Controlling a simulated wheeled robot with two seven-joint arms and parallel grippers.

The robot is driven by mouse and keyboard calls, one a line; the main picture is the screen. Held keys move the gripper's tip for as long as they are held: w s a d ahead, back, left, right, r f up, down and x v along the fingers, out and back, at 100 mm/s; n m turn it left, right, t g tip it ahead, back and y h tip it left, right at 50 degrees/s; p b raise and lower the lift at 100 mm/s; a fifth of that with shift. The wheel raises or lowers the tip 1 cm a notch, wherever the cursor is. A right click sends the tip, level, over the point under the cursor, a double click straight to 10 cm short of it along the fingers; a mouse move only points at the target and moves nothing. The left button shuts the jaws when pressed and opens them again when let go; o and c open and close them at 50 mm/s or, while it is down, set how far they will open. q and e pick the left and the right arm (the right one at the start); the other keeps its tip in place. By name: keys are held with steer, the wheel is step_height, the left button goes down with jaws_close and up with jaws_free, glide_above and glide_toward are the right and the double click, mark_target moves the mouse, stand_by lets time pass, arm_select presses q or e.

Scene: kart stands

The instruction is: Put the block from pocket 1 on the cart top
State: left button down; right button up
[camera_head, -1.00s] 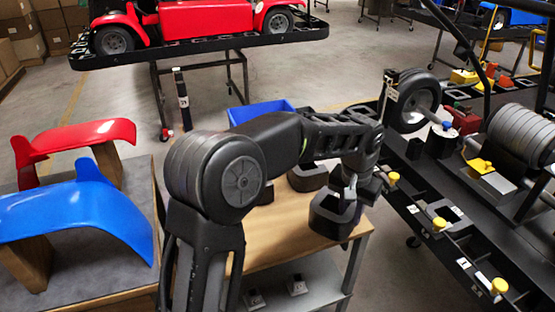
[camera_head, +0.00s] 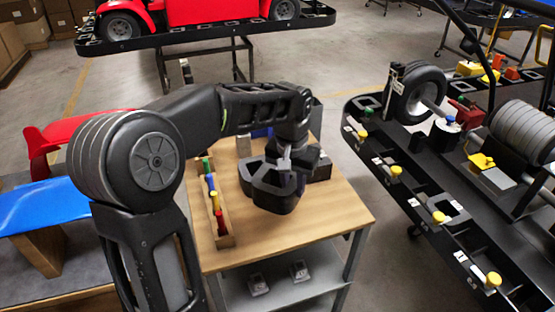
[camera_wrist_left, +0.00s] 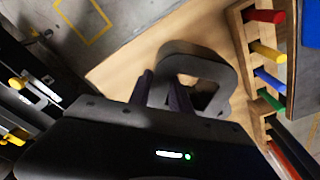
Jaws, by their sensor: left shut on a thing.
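My left gripper (camera_head: 287,163) is shut on a dark block (camera_head: 270,190) with an open middle, over the wooden cart top (camera_head: 330,215). In the left wrist view the fingers (camera_wrist_left: 165,93) grip one wall of the block (camera_wrist_left: 213,70), and wood shows through its hole. I cannot tell whether the block touches the wood or hangs just above it. The kart stand's dark tray (camera_head: 408,215), with pockets and yellow knobs, is to the right. I cannot tell which pocket is pocket 1. My right gripper is not in view.
A wooden rack (camera_head: 224,236) of coloured pegs stands on the cart top, left of the block. It also shows in the left wrist view (camera_wrist_left: 240,40). A dark box-like thing (camera_head: 320,168) is behind the gripper. The cart top's front right is clear.

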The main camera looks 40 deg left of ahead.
arm_select(q)
steer(key=shift+s+a, duration=0.1)
steer(key=shift+f+p, duration=0.3)
steer(key=shift+f, duration=2.8)
steer(key=shift+f, duration=1.9)
steer(key=shift+f, duration=0.2)
steer(key=c, duration=1.2)
jaws_free()
steer(key=shift+r, duration=0.15)
